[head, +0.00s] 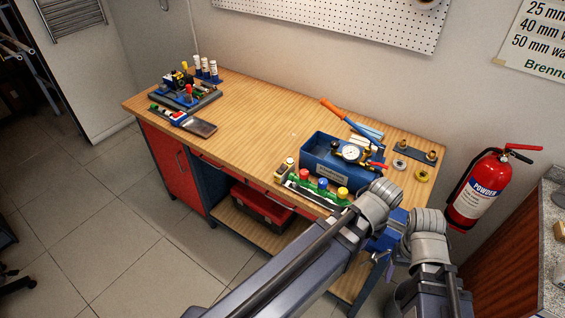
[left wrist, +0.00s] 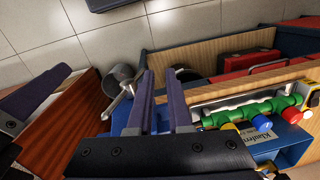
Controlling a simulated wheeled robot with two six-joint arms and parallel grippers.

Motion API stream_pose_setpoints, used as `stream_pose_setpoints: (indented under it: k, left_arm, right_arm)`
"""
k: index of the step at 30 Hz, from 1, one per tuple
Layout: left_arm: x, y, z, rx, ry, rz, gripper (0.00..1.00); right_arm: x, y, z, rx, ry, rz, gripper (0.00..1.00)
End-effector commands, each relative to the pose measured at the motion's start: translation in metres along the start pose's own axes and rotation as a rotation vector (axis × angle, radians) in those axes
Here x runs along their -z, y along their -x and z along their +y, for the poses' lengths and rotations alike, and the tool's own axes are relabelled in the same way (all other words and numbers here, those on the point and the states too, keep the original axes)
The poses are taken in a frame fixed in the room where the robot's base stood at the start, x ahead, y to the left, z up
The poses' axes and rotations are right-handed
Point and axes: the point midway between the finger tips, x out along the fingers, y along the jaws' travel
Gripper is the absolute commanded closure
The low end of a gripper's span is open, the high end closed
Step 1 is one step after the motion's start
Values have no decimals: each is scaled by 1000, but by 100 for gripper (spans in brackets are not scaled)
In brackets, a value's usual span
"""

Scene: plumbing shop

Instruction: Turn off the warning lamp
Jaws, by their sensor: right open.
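I cannot pick out a warning lamp for certain. A green manifold (head: 318,189) with yellow, blue and red caps lies at the bench's near edge; it also shows in the left wrist view (left wrist: 247,113). A board of small parts (head: 187,98), with a red knob among them, stands at the bench's far left. In the left wrist view my left gripper (left wrist: 161,74) has its fingers apart with nothing between them, beside the manifold. My right gripper (left wrist: 42,108) shows at that view's left edge, open and empty. In the head view my arms largely hide both grippers.
A blue box (head: 317,161) with a gauge (head: 351,153) stands on the wooden bench (head: 255,125) behind the manifold. A blue vise (head: 382,243) is at the bench's right end. A red extinguisher (head: 481,190) hangs at right. The middle of the benchtop is clear.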

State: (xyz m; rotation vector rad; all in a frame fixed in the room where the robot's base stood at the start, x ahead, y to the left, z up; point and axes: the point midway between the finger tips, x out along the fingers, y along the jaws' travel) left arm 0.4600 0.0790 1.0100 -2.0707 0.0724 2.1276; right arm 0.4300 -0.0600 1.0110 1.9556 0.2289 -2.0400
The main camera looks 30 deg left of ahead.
Motion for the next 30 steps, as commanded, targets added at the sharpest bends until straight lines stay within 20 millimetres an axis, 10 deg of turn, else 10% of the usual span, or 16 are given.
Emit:
stream_pose_setpoints:
  k: [15, 24, 30]
  left_arm:
    - [120, 52, -231, -110, 1069, 39, 100]
    - [128, 66, -361, -165, 1542, 53, 100]
    - [124, 68, -397, -181, 1675, 58, 100]
  right_arm:
    - [-4, 67, 6, 2, -8, 0, 31]
    - [-5, 91, 8, 2, -11, 0, 31]
    - [-6, 96, 9, 3, -12, 0, 31]
